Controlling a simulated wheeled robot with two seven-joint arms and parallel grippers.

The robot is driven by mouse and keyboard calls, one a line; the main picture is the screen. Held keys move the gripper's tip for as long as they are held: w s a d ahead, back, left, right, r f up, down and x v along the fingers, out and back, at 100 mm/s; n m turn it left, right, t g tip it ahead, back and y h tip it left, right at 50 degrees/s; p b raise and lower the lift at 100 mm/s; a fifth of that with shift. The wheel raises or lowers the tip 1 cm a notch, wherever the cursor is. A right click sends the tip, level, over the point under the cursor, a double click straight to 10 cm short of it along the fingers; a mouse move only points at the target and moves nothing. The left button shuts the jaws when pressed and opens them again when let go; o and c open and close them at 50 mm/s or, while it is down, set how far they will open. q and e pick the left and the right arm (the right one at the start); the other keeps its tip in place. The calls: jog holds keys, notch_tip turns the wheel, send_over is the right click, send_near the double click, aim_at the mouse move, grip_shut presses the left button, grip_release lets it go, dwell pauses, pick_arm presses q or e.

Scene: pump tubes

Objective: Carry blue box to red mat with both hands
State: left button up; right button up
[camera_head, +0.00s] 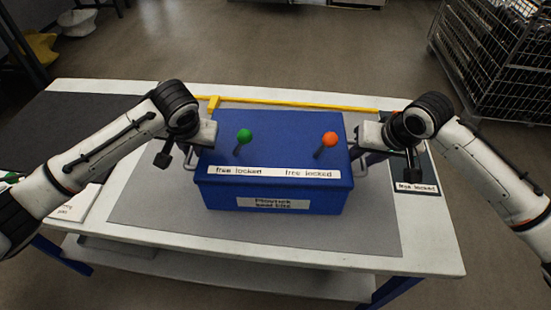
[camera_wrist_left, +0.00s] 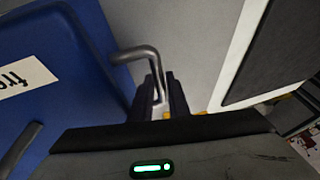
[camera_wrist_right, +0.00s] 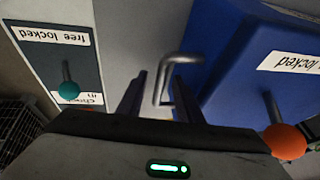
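The blue box (camera_head: 275,150) stands upright on a grey mat (camera_head: 150,205) on the white table, with a green-knobbed lever (camera_head: 244,137) and an orange-knobbed lever (camera_head: 330,139) on its lid. My left gripper (camera_wrist_left: 160,92) is shut on the metal handle (camera_wrist_left: 137,52) at the box's left side; its fingers are close together on the bar. My right gripper (camera_wrist_right: 160,95) is at the right handle (camera_wrist_right: 180,57), its fingers apart with the bar between them and gaps visible. I see no red mat in any view.
A yellow bar (camera_head: 300,103) lies along the table behind the box. A dark panel (camera_head: 418,172) labelled "free locked" lies right of the box. A dark surface (camera_head: 60,130) is at the left. A wire cage (camera_head: 500,60) stands on the floor at the back right.

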pick_arm(q)
jog(key=c, duration=0.3)
pick_arm(e)
jog(key=c, duration=0.4)
pick_arm(q)
grip_shut()
pick_arm(e)
grip_shut()
